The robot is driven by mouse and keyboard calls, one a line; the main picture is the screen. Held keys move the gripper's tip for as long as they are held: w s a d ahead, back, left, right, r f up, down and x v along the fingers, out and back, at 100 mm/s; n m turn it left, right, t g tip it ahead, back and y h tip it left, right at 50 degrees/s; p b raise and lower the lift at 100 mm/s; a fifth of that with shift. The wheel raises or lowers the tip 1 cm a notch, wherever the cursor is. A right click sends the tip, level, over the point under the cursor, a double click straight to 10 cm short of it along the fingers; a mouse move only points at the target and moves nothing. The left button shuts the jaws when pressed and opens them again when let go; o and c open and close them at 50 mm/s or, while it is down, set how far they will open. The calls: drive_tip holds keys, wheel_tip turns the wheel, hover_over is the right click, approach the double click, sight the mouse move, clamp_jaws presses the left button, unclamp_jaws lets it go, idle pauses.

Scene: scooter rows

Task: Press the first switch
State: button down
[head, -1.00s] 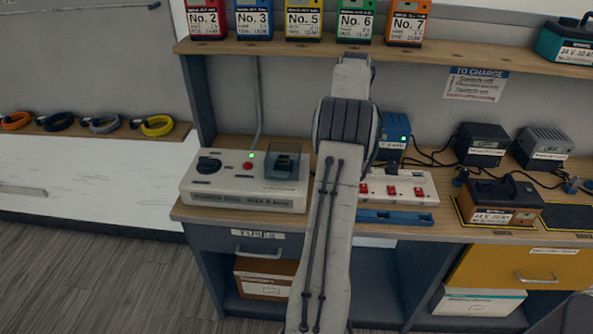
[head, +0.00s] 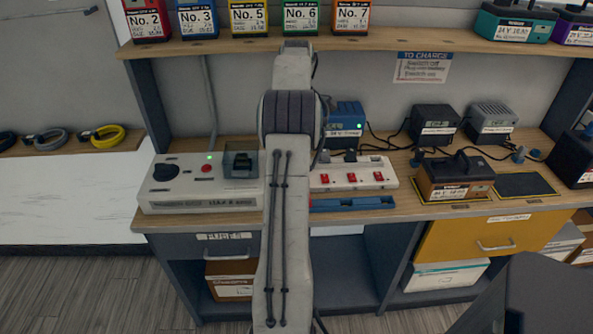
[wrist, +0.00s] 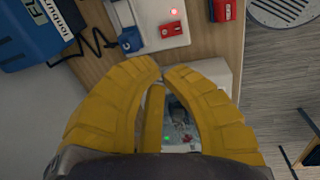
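A white switch strip (head: 352,175) lies on the bench, with three red switches in view. My arm stands in front of its left end, so other switches there may be hidden. The leftmost red switch I can see is just right of my arm (head: 324,179). In the wrist view, part of the strip (wrist: 150,22) shows beyond the fingertips, with a red switch (wrist: 171,29), a lit red spot and a blue plug (wrist: 131,40). My gripper (wrist: 163,69) has yellow fingers with tips almost together, nothing seen between the tips. The tips appear apart from the strip.
A white tester box (head: 200,182) with a green light stands left of my arm. A blue charger (head: 345,122) is behind the strip and a blue tray (head: 352,203) in front. A red block (wrist: 221,10) lies near the bench edge. A shelf (head: 400,43) of labelled packs hangs above.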

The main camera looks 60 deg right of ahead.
drive_tip(key=shift+f, duration=0.1)
drive_tip(key=f+p, duration=0.1)
drive_tip(key=f, duration=0.3)
drive_tip(key=d+f+p, duration=0.1)
drive_tip(key=f+p, duration=0.1)
drive_tip(key=f, duration=0.3)
drive_tip(key=w+f+p, duration=0.1)
drive_tip(key=f, duration=0.3)
drive_tip(key=shift+d+f+p, duration=0.25)
drive_tip(key=shift+f+p, duration=0.05)
drive_tip(key=shift+f, duration=0.05)
drive_tip(key=shift+f, duration=0.15)
drive_tip(key=f+b, duration=0.1)
drive_tip(key=b, duration=0.3)
drive_tip(key=shift+d+f, duration=0.1)
drive_tip(key=shift+f, duration=0.1)
drive_tip(key=shift+r+p, duration=0.25)
drive_tip(key=shift+p, duration=0.2)
drive_tip(key=shift+r, duration=0.15)
drive_tip(key=shift+r, duration=0.1)
drive_tip(key=shift+r+p, duration=0.55)
drive_tip(key=shift+r, duration=0.05)
